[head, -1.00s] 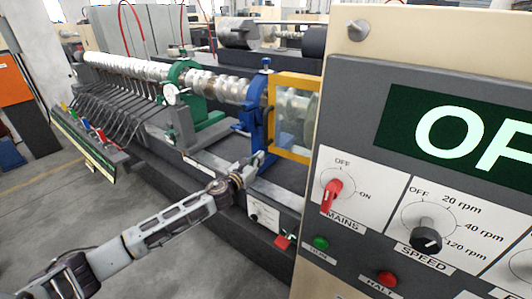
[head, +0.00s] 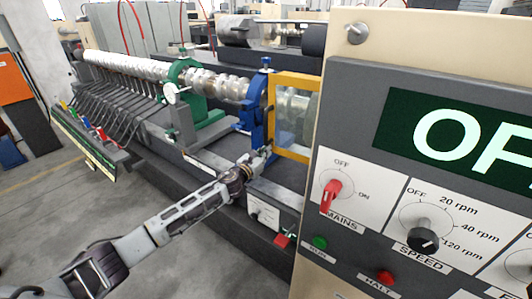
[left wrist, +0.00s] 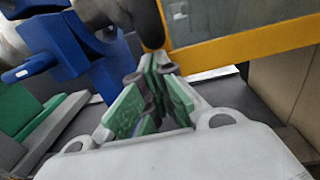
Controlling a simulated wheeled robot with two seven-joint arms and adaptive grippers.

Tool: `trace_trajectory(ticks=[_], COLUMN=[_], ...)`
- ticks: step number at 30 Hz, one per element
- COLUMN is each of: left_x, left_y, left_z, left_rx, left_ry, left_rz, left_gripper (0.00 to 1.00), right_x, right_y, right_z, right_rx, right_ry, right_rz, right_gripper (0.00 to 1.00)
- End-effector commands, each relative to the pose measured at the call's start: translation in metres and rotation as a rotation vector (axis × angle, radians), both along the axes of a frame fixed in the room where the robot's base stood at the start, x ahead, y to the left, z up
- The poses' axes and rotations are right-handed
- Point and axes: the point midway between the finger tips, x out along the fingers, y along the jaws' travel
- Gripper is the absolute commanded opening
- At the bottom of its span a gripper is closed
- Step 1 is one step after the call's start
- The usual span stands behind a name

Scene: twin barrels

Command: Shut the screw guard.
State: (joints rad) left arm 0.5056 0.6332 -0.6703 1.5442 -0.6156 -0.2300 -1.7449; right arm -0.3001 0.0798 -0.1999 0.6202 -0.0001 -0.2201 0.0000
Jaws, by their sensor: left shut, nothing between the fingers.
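The screw guard is a clear panel in a yellow frame (head: 292,153), upright between the blue stand (head: 257,118) and the control cabinet. The silver screw (head: 230,87) shows beyond it and partly through the panel. My left gripper (head: 266,151) is at the guard's lower left corner, in front of the blue stand's foot. In the left wrist view its green-padded fingers (left wrist: 157,62) are together and empty, close to the left end of the yellow frame (left wrist: 245,44). I cannot tell whether they touch it. My right gripper is not in view.
The control cabinet (head: 345,130) with its switches stands close on the right. A green stand (head: 190,95) with a dial gauge is farther left along the grey bed. Several dark cables and coloured levers (head: 88,125) line the left side. The floor at front left is clear.

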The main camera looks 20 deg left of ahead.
Motion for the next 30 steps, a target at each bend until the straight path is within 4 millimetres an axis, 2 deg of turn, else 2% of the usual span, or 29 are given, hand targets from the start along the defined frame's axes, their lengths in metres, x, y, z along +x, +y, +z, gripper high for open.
trace_trajectory(ticks=[8,19,30], left_x=[0.002,0.023,0.025], left_y=[-0.001,-0.005,-0.004], left_z=[0.0,0.0,0.002], left_rx=[0.0,0.001,-0.001], left_ry=[-0.001,-0.001,-0.003], left_rz=[0.0,-0.001,0.002], left_gripper=[0.0,0.0,0.0], right_x=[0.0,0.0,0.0], right_y=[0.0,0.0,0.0], right_z=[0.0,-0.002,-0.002], right_rx=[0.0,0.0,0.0], right_ry=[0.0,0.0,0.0], right_rz=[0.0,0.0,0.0], right_gripper=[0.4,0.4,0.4])
